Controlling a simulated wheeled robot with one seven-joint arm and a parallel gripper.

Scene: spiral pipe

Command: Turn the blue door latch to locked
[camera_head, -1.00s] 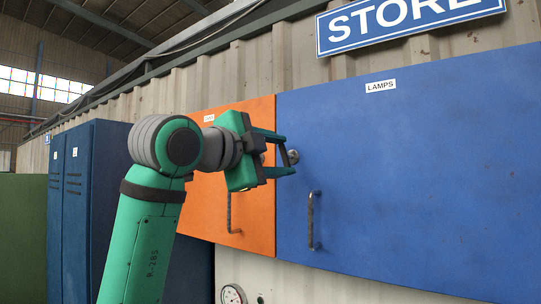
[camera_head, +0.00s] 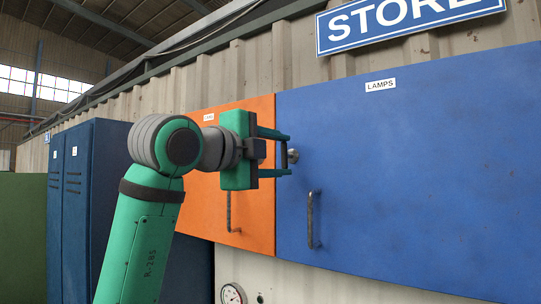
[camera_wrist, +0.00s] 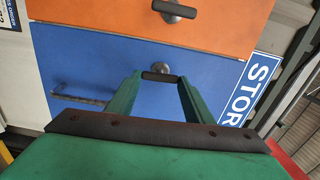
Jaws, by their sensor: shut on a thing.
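The blue door (camera_head: 420,170), labelled LAMPS, is closed and fills the right of the head view. Its latch, a dark bar on a round metal base (camera_head: 293,156), sits near the door's left edge, above the handle. My gripper (camera_head: 284,155) is shut on the latch bar, one finger above and one below it. The bar stands about upright on the door. In the wrist view the latch (camera_wrist: 158,76) lies across between the two fingertips, with its metal base showing behind it.
An orange door (camera_head: 255,185) adjoins on the left, with its own latch (camera_wrist: 174,9). The blue door's bar handle (camera_head: 313,220) sticks out below my gripper. Blue lockers (camera_head: 95,200) stand at the left. A gauge (camera_head: 232,294) is below the doors.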

